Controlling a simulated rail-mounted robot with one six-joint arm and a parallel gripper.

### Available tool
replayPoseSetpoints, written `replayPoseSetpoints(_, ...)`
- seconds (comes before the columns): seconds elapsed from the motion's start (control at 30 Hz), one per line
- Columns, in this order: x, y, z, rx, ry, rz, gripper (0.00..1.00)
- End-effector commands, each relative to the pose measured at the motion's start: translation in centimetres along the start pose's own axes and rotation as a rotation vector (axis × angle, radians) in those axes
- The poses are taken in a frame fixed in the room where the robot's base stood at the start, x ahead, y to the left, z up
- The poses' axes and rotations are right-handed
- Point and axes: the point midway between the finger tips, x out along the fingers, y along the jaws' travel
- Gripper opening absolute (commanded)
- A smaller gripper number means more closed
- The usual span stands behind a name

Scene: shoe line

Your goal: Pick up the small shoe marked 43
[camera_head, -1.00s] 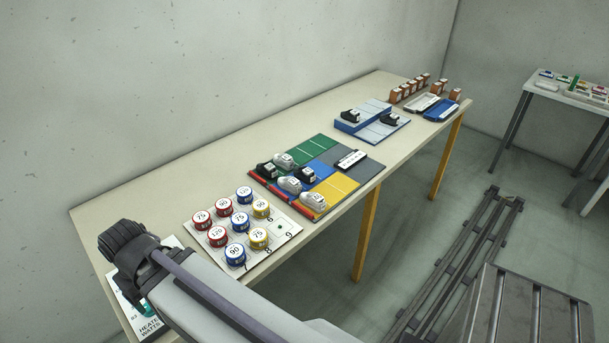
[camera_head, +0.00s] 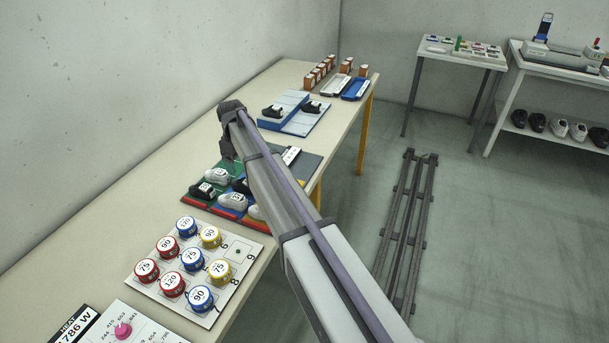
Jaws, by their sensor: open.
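Small black and white shoes with white number labels stand on the coloured mat (camera_head: 186,199) in the head view. A black shoe (camera_head: 203,191) and a white shoe (camera_head: 217,176) are at its left end. Two more black shoes, one on the blue step (camera_head: 273,111) and one on the pale board (camera_head: 312,107), stand farther back. The label numbers are too small to read. My gripper (camera_head: 228,155) is open and points down above the mat's far left part; my arm hides much of the mat.
A white board (camera_head: 240,250) with several round coloured tins lies at the near side. Trays (camera_head: 355,89) and orange boxes (camera_head: 320,72) stand at the table's far end. A floor rail (camera_head: 408,235) runs at the right. The table's wall side is clear.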

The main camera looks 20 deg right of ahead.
Motion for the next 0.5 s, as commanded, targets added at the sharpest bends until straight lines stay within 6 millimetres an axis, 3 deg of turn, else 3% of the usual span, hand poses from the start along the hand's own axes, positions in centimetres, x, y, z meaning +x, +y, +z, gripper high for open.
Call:
replayPoseSetpoints(0.27, 0.2, 0.0, -0.1, -0.108, 0.000, 0.000, 0.78)
replayPoseSetpoints(0.5, 4.7, 0.0, -0.1, -0.105, 0.000, 0.000, 0.78)
